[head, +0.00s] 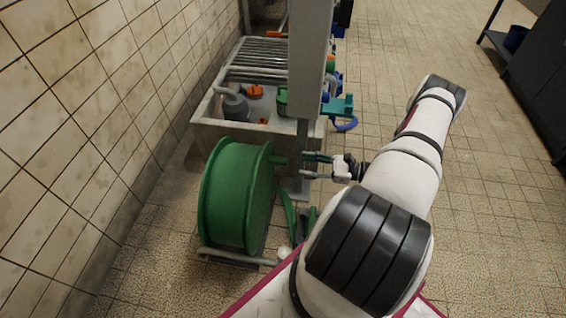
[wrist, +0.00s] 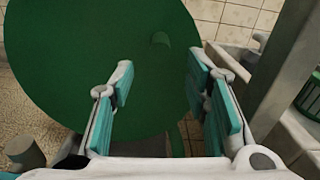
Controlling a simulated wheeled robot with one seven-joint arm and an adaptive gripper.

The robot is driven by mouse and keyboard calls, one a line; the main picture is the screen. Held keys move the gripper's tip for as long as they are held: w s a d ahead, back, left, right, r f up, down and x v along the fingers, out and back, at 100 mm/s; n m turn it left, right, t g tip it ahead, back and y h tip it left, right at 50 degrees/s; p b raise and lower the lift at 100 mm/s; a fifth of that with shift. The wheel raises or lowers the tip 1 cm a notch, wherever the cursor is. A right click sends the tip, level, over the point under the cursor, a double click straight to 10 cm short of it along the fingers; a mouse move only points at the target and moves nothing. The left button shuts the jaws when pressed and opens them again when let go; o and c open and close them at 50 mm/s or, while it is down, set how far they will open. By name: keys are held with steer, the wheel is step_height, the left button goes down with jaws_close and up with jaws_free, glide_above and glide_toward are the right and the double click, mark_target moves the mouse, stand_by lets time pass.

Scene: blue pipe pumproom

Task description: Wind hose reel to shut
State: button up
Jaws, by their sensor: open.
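The green hose reel (head: 235,195) stands upright on a low grey frame near the left wall. In the wrist view its flat green side disc (wrist: 95,60) fills the upper left. A small green peg (head: 279,160) sticks out from the reel's right side; a green nub (wrist: 160,39) shows on the disc in the wrist view. My gripper (head: 304,166) is right of the peg, pointing at the reel. In the wrist view my gripper (wrist: 160,72) is open, with teal pads and nothing between them. I cannot tell whether the fingertips touch the reel.
A grey post (head: 308,60) stands close beyond my gripper. A concrete basin (head: 208,130) with a grate, a pump and orange parts lies behind the reel. A pale round knob (head: 284,253) sits low by the reel frame.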

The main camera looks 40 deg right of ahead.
mark_target(283, 162)
steer(key=b+x, duration=0.1)
steer(key=x, duration=0.7)
steer(key=shift+w+a, duration=0.2)
steer(key=shift+w, duration=0.05)
steer(key=shift+c, duration=0.6)
jaws_close()
